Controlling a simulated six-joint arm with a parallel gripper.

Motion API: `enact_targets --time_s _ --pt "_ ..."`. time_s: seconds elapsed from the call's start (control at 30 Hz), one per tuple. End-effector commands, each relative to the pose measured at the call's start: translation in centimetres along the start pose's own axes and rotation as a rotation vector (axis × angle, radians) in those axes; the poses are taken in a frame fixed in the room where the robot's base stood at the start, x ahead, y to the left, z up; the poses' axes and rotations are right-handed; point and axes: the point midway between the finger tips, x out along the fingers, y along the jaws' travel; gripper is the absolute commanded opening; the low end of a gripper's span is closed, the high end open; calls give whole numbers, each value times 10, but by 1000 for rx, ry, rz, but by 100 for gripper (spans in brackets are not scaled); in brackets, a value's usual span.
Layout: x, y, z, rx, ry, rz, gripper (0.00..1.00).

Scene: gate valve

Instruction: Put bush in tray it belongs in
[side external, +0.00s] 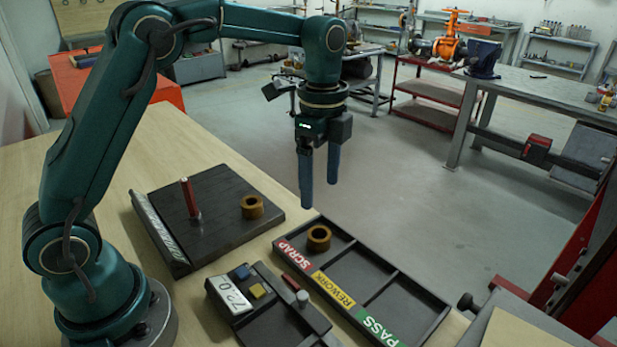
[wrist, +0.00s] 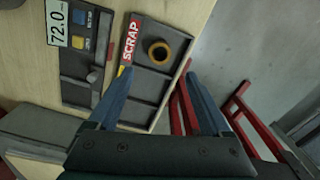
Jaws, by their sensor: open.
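One brass bush (side external: 319,238) sits in the SCRAP compartment of the dark sorting tray (side external: 403,294), whose compartments are labelled SCRAP, REWORK and PASS. This bush also shows in the wrist view (wrist: 159,50), beside the red SCRAP label. A second brass bush (side external: 252,207) stands on a dark plate (side external: 222,229) with a red upright pin (side external: 189,198). My gripper (side external: 320,194) is open and empty. It hangs in the air above the far side of the table, apart from both bushes. In the wrist view its blue fingers (wrist: 158,100) are spread wide.
A gauge block (side external: 254,296) with a display reading 72.0, and blue and yellow buttons, lies left of the tray. Bare table lies left of the dark plate. Red metal framing (side external: 585,270) stands at the right. Workbenches and an orange valve (side external: 452,38) are farther back.

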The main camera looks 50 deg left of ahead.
Motion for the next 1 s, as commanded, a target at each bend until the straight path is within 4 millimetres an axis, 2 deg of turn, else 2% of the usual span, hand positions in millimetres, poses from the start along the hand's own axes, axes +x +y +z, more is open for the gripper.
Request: enact_targets --time_s 0.23,0.37,0.5,0.7,0.83,1.0 --pt "-19 3 1 -27 4 -13 83" --pt "-35 17 6 -145 21 -56 83" --pt "-55 44 15 -358 63 -128 83" --pt "-68 88 29 -675 154 -220 83" --pt "-66 117 38 -877 230 -268 83" --pt "-53 148 48 -1107 333 -308 83"
